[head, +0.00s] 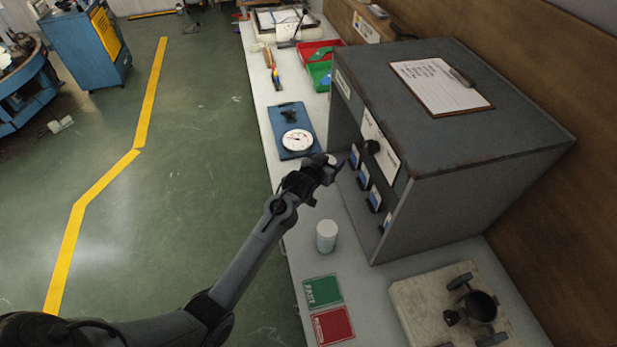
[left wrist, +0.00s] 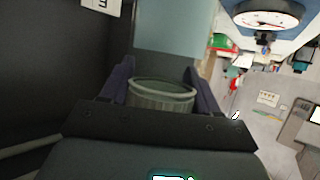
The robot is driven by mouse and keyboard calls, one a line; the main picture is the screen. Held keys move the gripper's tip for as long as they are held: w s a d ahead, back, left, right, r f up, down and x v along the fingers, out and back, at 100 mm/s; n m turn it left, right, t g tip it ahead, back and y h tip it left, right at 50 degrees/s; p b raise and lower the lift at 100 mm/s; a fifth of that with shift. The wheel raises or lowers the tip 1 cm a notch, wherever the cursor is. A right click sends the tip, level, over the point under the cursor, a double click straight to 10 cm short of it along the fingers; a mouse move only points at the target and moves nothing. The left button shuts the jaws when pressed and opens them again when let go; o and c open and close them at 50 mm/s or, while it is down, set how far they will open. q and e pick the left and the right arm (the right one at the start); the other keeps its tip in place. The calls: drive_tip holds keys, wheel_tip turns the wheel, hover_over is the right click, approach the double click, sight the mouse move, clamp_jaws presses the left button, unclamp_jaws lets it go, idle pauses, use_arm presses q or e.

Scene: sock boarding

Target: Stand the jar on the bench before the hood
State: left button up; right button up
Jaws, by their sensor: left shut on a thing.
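My left gripper (head: 326,168) is above the bench by the hood's front, beyond the standing jar. In the left wrist view (left wrist: 160,85) its fingers are shut on a round, ribbed, grey-green thing (left wrist: 162,97). Its full shape is hard to tell, and only a small pale bit shows in the head view (head: 333,160). A small pale jar with a white top (head: 326,236) stands upright on the bench (head: 300,245) before the hood, apart from the gripper. The grey hood (head: 470,160) has switches on its front panel. My right gripper is not in view.
Green (head: 322,290) and red (head: 333,326) cards lie near the standing jar. A metal device on a pale block (head: 415,305) is at the lower right. Red and green bins are at the back.

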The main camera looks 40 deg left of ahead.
use_arm(q)
drive_tip(key=shift+s+a+f+b, duration=0.1)
drive_tip(key=shift+a+f+b, duration=0.25)
drive_tip(key=shift+a+f, duration=1.8)
drive_tip(key=shift+s+a+f+b, duration=0.1)
drive_tip(key=shift+a+f+b, duration=0.2)
drive_tip(key=shift+a+f, duration=1.8)
drive_tip(key=shift+d+f, duration=0.15)
drive_tip(key=shift+f, duration=0.05)
drive_tip(key=shift+f, duration=0.15)
drive_tip(key=o, duration=1.1)
drive_tip(key=shift+o, duration=0.2)
